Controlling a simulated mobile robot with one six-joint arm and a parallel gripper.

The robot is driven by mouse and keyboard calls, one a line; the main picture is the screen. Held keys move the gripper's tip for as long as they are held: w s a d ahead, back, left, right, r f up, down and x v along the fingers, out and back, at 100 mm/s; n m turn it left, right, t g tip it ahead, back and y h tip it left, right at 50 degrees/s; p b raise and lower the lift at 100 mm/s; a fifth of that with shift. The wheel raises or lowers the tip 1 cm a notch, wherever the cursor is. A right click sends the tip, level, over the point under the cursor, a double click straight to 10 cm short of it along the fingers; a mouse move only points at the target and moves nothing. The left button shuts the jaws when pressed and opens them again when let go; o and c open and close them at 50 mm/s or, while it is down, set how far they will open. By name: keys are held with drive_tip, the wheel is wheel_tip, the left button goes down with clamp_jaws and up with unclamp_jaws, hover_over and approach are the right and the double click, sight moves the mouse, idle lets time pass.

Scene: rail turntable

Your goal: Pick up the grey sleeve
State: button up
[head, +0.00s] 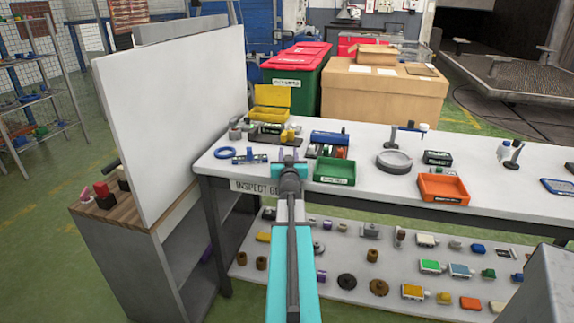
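I cannot single out the grey sleeve with certainty. Small grey round parts (236,131) stand at the back left of the white bench, beside a yellow bin. A wide grey ring-like part (394,161) sits in the middle of the bench top. My arm reaches forward from the bottom of the head view. My gripper (288,161) is over the front left of the bench, near the green tray. Its fingers are small and partly hidden by the wrist, so I cannot tell if they are open or what lies between them.
A lower shelf (330,262) carries several small parts. A tall white panel (175,115) stands left of the bench.

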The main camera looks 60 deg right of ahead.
drive_tip(key=shift+c, duration=1.1)
wheel_tip(320, 180, up, 10)
drive_tip(key=p, duration=0.6)
drive_tip(key=shift+p, duration=0.3)
